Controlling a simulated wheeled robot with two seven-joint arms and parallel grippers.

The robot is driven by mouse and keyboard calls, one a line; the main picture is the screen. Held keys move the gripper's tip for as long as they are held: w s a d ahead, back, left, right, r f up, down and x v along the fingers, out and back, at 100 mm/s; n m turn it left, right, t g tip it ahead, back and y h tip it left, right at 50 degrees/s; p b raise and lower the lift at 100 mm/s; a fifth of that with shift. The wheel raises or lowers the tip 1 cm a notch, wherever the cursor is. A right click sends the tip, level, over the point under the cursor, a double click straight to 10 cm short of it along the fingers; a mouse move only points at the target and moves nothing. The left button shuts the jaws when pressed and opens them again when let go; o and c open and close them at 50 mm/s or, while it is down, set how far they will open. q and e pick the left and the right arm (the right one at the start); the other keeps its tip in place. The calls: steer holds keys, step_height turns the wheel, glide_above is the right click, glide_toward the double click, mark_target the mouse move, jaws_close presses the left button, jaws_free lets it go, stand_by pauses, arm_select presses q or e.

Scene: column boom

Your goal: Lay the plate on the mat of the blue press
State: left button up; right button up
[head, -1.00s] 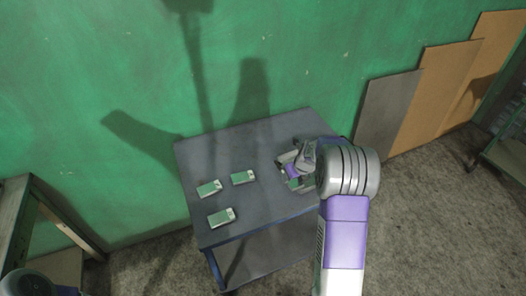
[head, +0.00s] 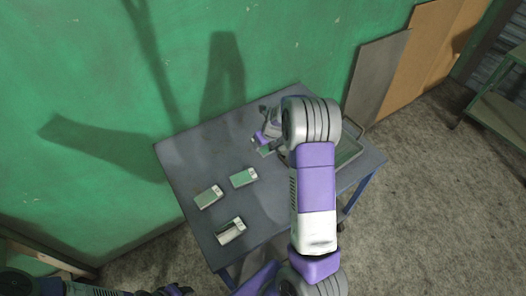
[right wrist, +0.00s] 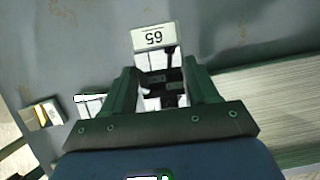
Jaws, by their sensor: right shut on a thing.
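My right gripper (head: 264,143) is above the far part of the table and shut on a small pale plate (right wrist: 155,37) marked 65. The plate shows just past the fingertips in the right wrist view, its number upside down; the fingers hide part of it.
A grey table (head: 190,150) carries these things, with bare top around the blocks. A shallow tray (head: 350,150) at its right is partly hidden by my right arm. A green wall (head: 90,60) stands close behind. Boards (head: 378,75) lean at the right.

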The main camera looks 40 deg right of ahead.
mark_target(264, 151)
steer(key=shift+w+f+b, duration=0.1)
steer(key=shift+f+b, duration=0.5)
steer(key=shift+f, duration=1.95)
steer(key=shift+f, duration=0.1)
steer(key=o, duration=1.2)
steer(key=shift+f, duration=0.1)
steer(key=shift+o, duration=0.5)
